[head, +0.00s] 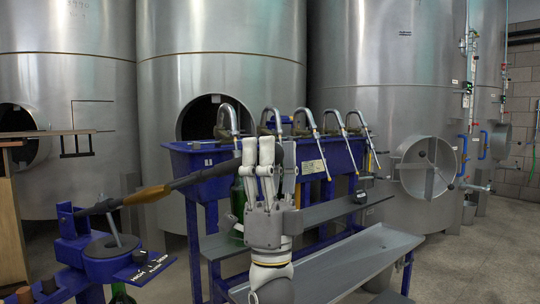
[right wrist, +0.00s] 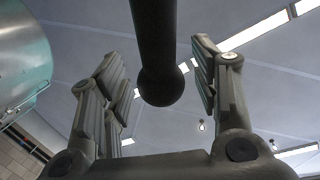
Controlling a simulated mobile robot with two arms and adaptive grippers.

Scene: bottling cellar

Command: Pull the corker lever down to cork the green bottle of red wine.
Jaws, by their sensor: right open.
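The corker (head: 112,258) is a blue stand at the lower left of the head view. Its long dark lever (head: 205,174) has a brown section and slopes up to the right, its end passing behind my right gripper (head: 266,152). In the right wrist view, a dark bar with a rounded end (right wrist: 160,80), apparently the lever, lies between the spread fingers of the right gripper (right wrist: 160,85). The gripper is open, with gaps on both sides. A bit of green (head: 119,292) under the corker may be the bottle; most is hidden. My left gripper is out of view.
A blue filler trough (head: 205,160) with several curved spouts stands behind my right gripper. A grey shelf tray (head: 350,260) lies below, to the right. Large steel tanks (head: 220,60) fill the back. Floor is clear at the right.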

